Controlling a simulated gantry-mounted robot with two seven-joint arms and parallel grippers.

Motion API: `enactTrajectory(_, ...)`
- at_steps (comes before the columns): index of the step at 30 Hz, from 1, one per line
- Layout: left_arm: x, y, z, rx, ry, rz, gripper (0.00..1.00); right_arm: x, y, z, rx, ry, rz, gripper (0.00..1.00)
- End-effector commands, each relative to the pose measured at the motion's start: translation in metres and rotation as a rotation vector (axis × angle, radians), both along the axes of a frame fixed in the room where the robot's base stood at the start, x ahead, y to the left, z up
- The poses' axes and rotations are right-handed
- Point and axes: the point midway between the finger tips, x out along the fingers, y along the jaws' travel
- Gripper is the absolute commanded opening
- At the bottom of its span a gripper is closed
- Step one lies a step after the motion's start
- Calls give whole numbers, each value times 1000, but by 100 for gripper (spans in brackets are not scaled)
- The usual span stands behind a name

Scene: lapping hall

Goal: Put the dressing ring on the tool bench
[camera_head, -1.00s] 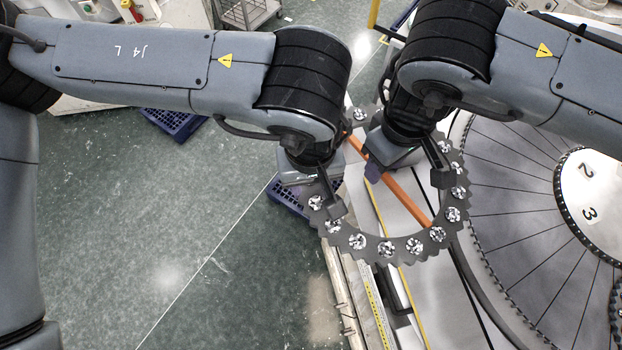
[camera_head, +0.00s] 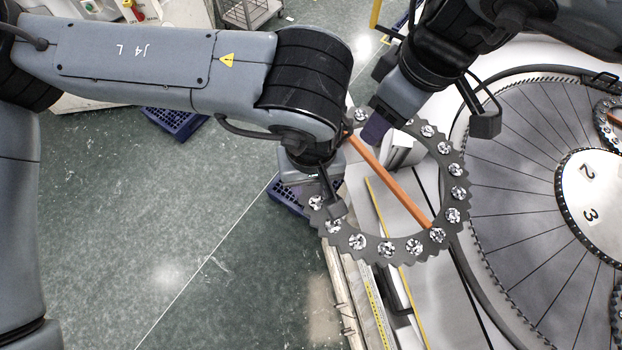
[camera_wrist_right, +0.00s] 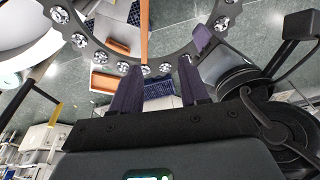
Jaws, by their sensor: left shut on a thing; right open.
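The dressing ring (camera_head: 408,247) is a dark toothed ring set with shiny round discs, with an orange bar across it. It hangs above the edge of the lapping machine. My left gripper (camera_head: 322,170) is shut on the ring's left rim; its fingertips are mostly hidden by the hand. In the right wrist view the ring (camera_wrist_right: 98,57) spans the top, with a left finger at its rim. My right gripper (camera_head: 377,130) is open and empty beside the ring's upper rim; its two purple fingers show in the right wrist view (camera_wrist_right: 158,88). I cannot tell which surface is the tool bench.
The lapping machine's round plate (camera_head: 520,180), marked 2 and 3, fills the right side. Another toothed ring (camera_head: 602,125) lies at its right edge. Blue crates (camera_head: 175,122) stand on the green floor. A wire cart (camera_head: 248,12) stands at the top. Floor at left is clear.

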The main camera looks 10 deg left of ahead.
Motion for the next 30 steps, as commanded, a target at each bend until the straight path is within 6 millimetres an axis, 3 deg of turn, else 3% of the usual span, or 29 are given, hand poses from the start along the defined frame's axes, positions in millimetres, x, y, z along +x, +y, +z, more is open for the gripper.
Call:
enactTrajectory(2,1,-2,2,-7,-5,0,0,12,13,4,127,-65,125,44)
enactTrajectory(9,1,-2,2,-7,-5,0,0,54,48,45,513,-482,471,44)
enactTrajectory(18,1,-2,3,-7,-5,0,0,38,97,38,750,-745,625,44)
enactTrajectory(24,1,-2,3,-7,-5,0,0,39,98,40,857,-933,590,44)
enactTrajectory(30,1,-2,3,-7,-5,0,0,51,71,38,884,-1119,464,44)
